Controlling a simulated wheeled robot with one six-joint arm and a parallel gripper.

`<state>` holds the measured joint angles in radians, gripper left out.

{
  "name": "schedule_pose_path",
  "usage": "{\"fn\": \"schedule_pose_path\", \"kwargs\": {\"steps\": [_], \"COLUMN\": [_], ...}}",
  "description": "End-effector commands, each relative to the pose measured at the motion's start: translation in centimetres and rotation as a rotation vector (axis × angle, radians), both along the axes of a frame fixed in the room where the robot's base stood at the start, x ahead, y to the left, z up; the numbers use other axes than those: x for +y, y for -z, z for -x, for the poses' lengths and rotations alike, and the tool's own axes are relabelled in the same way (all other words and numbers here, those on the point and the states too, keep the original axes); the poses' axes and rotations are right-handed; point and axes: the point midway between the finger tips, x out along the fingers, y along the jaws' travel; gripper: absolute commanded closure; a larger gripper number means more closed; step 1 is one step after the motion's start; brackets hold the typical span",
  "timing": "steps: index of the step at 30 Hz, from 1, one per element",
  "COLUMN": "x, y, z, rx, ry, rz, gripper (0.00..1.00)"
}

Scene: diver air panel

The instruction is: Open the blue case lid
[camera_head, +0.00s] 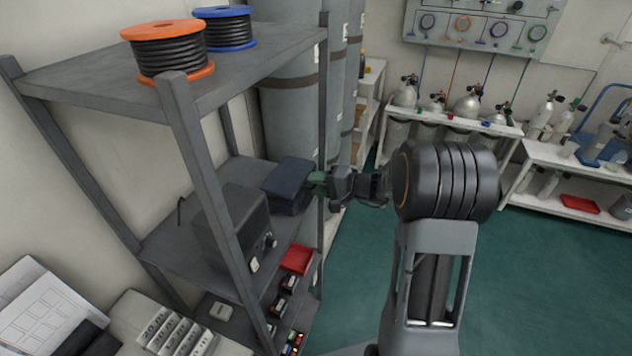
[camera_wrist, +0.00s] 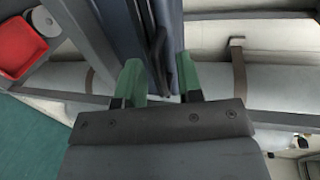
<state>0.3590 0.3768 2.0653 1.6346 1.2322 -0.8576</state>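The blue case (camera_head: 288,188) stands on the middle shelf of the grey rack, near its right end. Its dark blue lid looks tilted up a little at the side towards my gripper. My gripper (camera_head: 318,183) is at the case's right side, level with the lid. In the wrist view, the two green fingers of my gripper (camera_wrist: 158,80) are apart, with the blue case (camera_wrist: 130,30) and a dark handle-like part (camera_wrist: 160,55) between or just beyond them. I cannot tell whether the fingers touch the case.
The rack's grey posts (camera_head: 322,120) stand close to my gripper. A dark grey box (camera_head: 230,225) sits left of the case, and a red tray (camera_head: 297,259) lies below. Tall grey cylinders (camera_head: 290,110) stand behind. The green floor (camera_head: 350,270) to the right is clear.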

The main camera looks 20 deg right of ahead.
Motion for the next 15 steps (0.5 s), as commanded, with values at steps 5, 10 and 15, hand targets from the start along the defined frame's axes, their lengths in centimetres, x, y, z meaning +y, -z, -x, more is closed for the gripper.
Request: {"fn": "schedule_pose_path", "kwargs": {"steps": [5, 10, 15], "x": [0.56, 0.62, 0.59], "y": [0.13, 0.17, 0.16], "z": [-0.41, -0.46, -0.44], "rx": [0.0, 0.0, 0.0], "ry": [0.001, 0.001, 0.001], "rz": [0.0, 0.0, 0.0], "gripper": [0.66, 0.66, 0.72]}}
